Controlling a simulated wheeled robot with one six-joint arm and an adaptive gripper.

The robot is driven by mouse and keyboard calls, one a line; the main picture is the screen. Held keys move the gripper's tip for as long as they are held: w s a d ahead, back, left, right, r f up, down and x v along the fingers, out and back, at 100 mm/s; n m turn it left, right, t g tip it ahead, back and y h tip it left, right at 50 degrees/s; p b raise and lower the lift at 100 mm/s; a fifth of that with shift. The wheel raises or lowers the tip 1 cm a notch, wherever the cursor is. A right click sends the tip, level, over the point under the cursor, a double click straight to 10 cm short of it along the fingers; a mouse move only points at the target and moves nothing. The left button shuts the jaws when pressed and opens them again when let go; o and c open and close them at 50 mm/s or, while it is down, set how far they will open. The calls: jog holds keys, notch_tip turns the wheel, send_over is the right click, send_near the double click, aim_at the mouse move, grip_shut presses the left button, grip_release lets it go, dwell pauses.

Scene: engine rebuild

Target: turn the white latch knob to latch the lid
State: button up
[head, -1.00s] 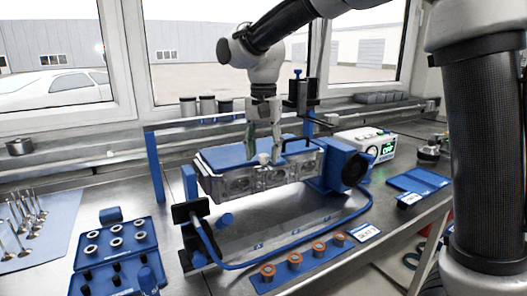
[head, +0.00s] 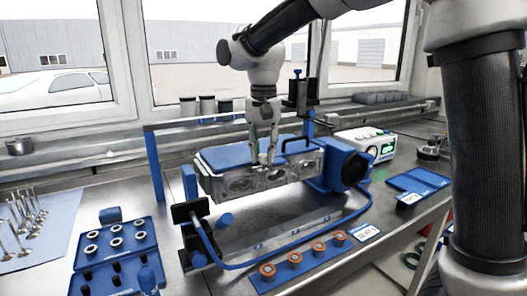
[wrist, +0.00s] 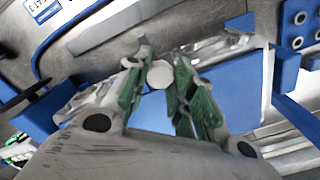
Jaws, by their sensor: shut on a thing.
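The white latch knob (wrist: 160,74) shows as a pale round top between my fingertips in the wrist view. In the head view my fingers mostly hide it. My gripper (head: 266,158) points straight down at the front edge of the blue lid (head: 222,156) and is shut on the knob. Its green-padded fingers (wrist: 160,82) stand on either side of the knob in the wrist view. The lid lies flat on the metal engine head (head: 238,183), which sits in a blue stand. The lid also shows in the wrist view (wrist: 232,95).
A blue post (head: 154,168) stands left. A blue tray of rings (head: 82,262) and a strip with copper-coloured parts (head: 262,284) lie in front. A white box with a green display (head: 366,143) stands right.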

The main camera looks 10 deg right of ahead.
aim_at(264, 155)
jog(key=n, duration=0.8)
jog(key=shift+n, duration=0.3)
jog(key=n, duration=0.4)
jog(key=shift+n, duration=2.2)
jog(key=o, duration=1)
jog(key=shift+o, duration=0.2)
notch_tip(264, 155, up, 12)
